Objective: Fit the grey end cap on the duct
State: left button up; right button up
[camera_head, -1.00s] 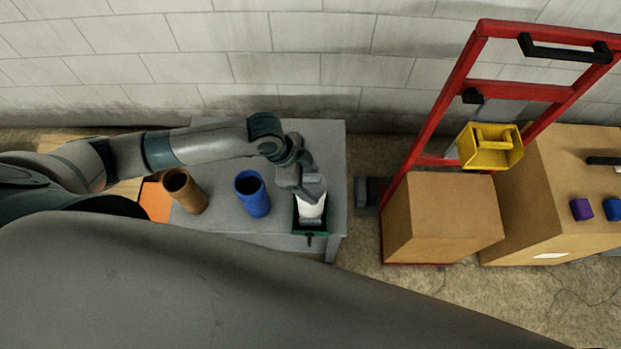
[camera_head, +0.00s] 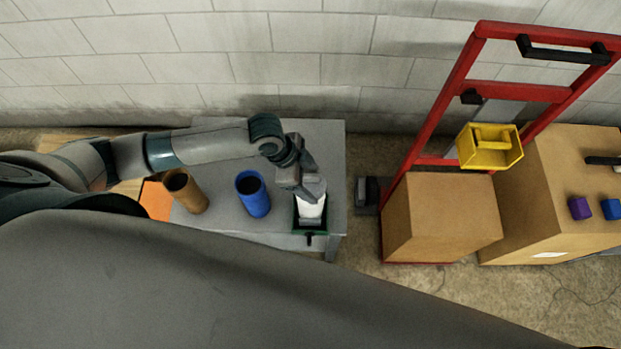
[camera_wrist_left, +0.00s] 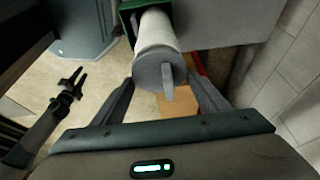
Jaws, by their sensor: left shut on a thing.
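A white duct (camera_head: 312,208) stands in a green holder (camera_head: 297,228) at the right front of the grey table. The duct (camera_wrist_left: 155,32) and the green holder (camera_wrist_left: 130,8) also show in the left wrist view. The grey end cap (camera_wrist_left: 148,75), a disc with a raised tab, is at the duct's near end. I cannot tell how far it is seated. My left gripper (camera_wrist_left: 160,88) is shut on the cap, one finger at each side; it also shows in the head view (camera_head: 309,187). My right gripper (camera_wrist_left: 76,80) is small and empty over the floor, its fingers apart.
A blue cylinder (camera_head: 253,196) and a brown cylinder (camera_head: 186,192) stand on the grey table (camera_head: 325,145) left of the duct. A red hand truck (camera_head: 435,115) with a cardboard box (camera_head: 441,220) and a yellow bin (camera_head: 490,150) are to the right. A block wall runs behind.

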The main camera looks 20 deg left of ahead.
pick_arm(q)
jog(key=shift+f, duration=0.6)
jog(key=o, duration=0.8)
jog(key=shift+c, duration=0.2)
jog(key=shift+r, duration=0.1)
jog(key=p+v, duration=0.7)
jog(key=v, duration=0.1)
jog(key=shift+a+r+p, duration=0.1)
jog(key=shift+r+p, duration=0.15)
jog(key=shift+p, duration=0.15)
jog(key=shift+p+v, duration=0.5)
jog(key=shift+v, duration=0.7)
jog(key=shift+s+f, duration=0.1)
